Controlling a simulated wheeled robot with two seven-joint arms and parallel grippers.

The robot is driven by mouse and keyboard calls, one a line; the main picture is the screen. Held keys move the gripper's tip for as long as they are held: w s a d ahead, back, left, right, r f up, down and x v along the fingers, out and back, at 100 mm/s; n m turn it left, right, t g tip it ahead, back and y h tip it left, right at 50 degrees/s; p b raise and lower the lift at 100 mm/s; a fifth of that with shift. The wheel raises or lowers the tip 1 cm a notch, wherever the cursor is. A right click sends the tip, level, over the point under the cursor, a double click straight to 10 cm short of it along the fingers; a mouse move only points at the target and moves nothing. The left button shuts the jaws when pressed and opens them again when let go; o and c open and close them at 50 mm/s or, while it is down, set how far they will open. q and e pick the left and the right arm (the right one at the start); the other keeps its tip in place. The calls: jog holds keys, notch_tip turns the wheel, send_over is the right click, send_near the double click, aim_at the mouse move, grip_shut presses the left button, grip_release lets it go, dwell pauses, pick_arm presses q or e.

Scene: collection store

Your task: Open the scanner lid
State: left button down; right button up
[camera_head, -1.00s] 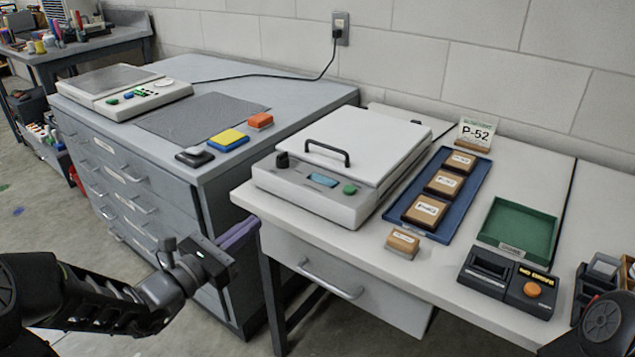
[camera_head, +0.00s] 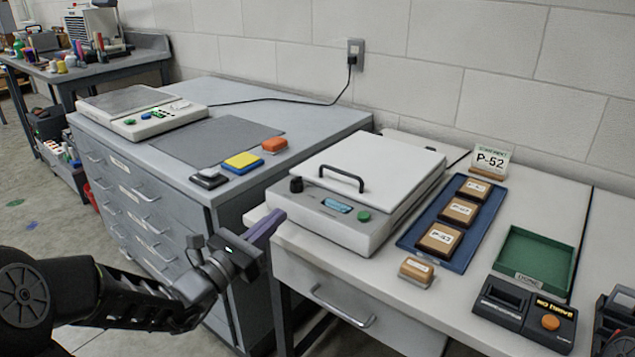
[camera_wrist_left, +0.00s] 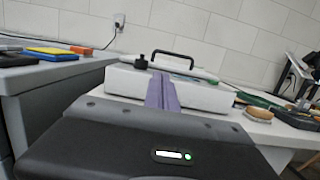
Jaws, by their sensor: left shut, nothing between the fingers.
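The scanner (camera_head: 345,215) stands on the white table, a light grey box with a black knob, a small blue screen and a green button on its front panel. Its white lid (camera_head: 375,163) lies flat on top, closed, with a black bar handle (camera_head: 341,178) near the front edge. My left gripper (camera_head: 277,219) is in front of the scanner's left front corner, below lid height, with its purple fingers shut and empty. In the left wrist view the fingers (camera_wrist_left: 162,90) point toward the scanner front (camera_wrist_left: 205,95), with the handle (camera_wrist_left: 172,60) behind. Whether they touch it is unclear.
A grey drawer cabinet (camera_head: 300,132) stands left, bearing another device (camera_head: 150,120) and coloured blocks.

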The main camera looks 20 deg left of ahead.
aim_at(318, 192)
pick_arm(q)
jog(key=b+x, duration=0.1)
jog(key=x, duration=1.3)
jog(key=shift+w+d, duration=0.15)
jog(key=shift+w, duration=0.05)
